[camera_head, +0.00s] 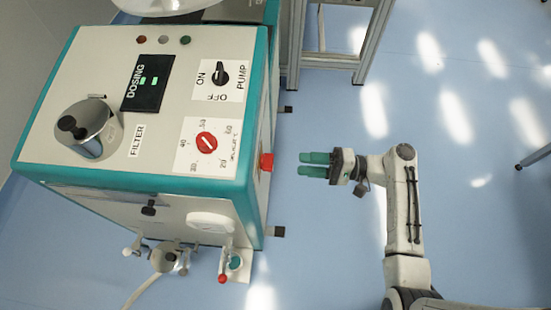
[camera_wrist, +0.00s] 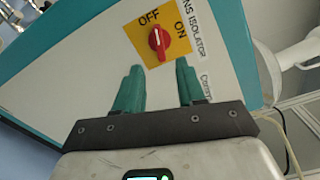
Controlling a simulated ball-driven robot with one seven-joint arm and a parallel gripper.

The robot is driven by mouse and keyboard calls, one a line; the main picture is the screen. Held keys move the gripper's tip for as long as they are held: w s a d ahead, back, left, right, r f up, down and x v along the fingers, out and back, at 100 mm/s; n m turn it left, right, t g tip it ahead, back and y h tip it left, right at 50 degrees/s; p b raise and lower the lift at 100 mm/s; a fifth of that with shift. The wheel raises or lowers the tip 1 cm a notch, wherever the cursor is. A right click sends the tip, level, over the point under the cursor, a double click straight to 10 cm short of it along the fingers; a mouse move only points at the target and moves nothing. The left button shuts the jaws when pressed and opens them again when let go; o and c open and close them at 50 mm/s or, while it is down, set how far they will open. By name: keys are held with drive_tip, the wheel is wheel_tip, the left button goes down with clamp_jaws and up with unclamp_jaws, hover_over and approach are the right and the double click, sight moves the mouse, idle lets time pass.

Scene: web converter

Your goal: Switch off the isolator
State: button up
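The isolator is a red rotary knob (camera_wrist: 158,42) on a yellow plate (camera_wrist: 174,48) marked OFF and ON, on a pale side panel of the machine. The knob's grip runs roughly up and down in the wrist view; I cannot tell clearly which mark it points to. In the head view a red knob (camera_head: 266,162) juts from the machine's right side. My gripper (camera_head: 301,164) is to the right of it, apart, with its green fingers towards the machine. In the wrist view my gripper (camera_wrist: 159,65) is open and empty, its fingertips just below the knob in the picture.
The machine's top (camera_head: 105,75) carries a DOSING display, a PUMP switch (camera_head: 222,77), another red dial (camera_head: 206,143) and a metal filter housing (camera_head: 88,128). A metal frame (camera_head: 340,62) stands behind. Blue floor to the right is mostly clear.

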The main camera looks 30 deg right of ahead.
sight(268, 162)
drive_tip(key=x, duration=0.8)
drive_tip(key=shift+a+p, duration=0.2)
drive_tip(key=shift+p, duration=0.1)
drive_tip(key=shift+w, duration=0.15)
drive_tip(key=shift+c, duration=0.2)
clamp_jaws()
